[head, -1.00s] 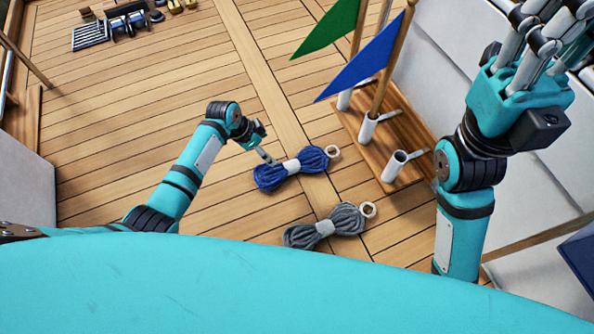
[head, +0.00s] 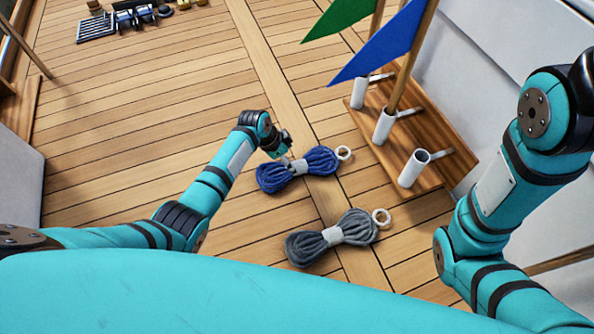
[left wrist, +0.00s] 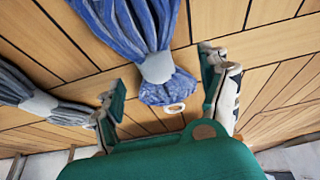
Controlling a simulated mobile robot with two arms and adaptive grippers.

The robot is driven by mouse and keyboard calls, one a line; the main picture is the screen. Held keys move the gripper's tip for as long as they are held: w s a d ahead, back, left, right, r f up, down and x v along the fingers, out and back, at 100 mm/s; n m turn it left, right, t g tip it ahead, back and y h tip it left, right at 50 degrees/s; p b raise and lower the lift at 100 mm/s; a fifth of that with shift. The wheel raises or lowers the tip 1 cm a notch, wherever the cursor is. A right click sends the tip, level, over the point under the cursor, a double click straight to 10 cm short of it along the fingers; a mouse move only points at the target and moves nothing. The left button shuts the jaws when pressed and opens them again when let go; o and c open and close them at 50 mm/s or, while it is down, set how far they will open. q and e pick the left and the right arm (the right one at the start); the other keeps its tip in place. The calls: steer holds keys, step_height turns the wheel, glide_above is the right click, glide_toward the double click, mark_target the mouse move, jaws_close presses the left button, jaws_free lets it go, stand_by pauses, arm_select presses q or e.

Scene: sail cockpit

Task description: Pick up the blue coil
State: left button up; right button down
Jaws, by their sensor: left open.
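The blue coil (head: 318,160) lies on the wooden deck, bound with a pale band at its middle and with a small white ring by its right end. My left gripper (head: 286,154) is open, low over the coil's band, and partly covers it. In the left wrist view the blue coil (left wrist: 125,25) runs from the top edge down between the open fingers of my left gripper (left wrist: 160,80), with its band (left wrist: 158,67) in the gap. I cannot tell whether a finger touches it. My right arm is at the right; its gripper is out of the picture.
A grey coil (head: 308,247) with a white ring lies nearer to me; it also shows in the left wrist view (left wrist: 15,85). A wooden rack (head: 440,140) with white tubes and blue and green flags stands at the right.

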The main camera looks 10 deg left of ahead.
mark_target(295, 165)
arm_select(q)
steer(key=shift+d+f, duration=0.1)
steer(key=shift+f, duration=0.25)
steer(key=b+x, duration=0.4)
steer(key=b, duration=0.1)
steer(key=shift+s+d+f, duration=0.25)
steer(key=shift+f, duration=0.05)
steer(key=shift+r, duration=0.15)
jaws_close()
